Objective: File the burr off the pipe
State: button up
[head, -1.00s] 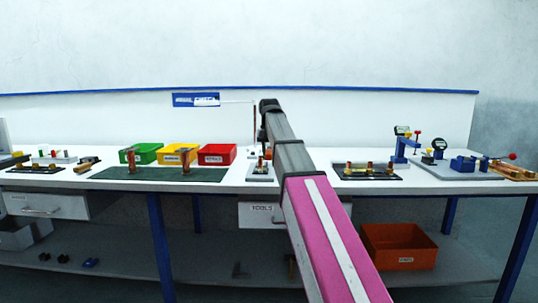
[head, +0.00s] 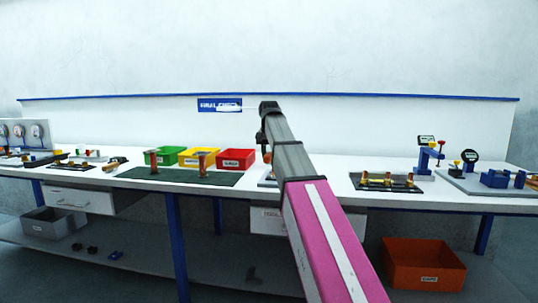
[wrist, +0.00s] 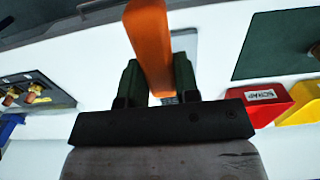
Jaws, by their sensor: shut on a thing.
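In the wrist view my gripper (wrist: 157,80) has its two dark green fingers shut on an orange bar-like thing (wrist: 150,40), which looks like a file's handle. In the head view my gripper is mostly hidden behind my arm, and a thin pale strip (head: 236,108) reaches left from it, in front of the blue sign. Two copper pipes stand upright on the dark green mat: the left pipe (head: 153,162) and the right pipe (head: 202,163). No burr can be made out on either at this size.
Green (head: 165,155), yellow (head: 196,155) and red (head: 236,159) bins stand behind the green mat (head: 170,178). A dark tray (head: 370,186) with brass fittings and blue fixtures (head: 495,179) are at the right. An orange crate (head: 422,265) is below the bench.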

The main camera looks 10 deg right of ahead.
jog(key=shift+f, duration=2.55)
jog(key=shift+f, duration=0.35)
jog(key=shift+w+d, duration=0.3)
jog(key=shift+w, duration=0.55)
dwell(1.9)
jog(key=shift+w, duration=0.1)
jog(key=shift+s+a, duration=0.25)
jog(key=shift+s, duration=0.65)
dwell(1.4)
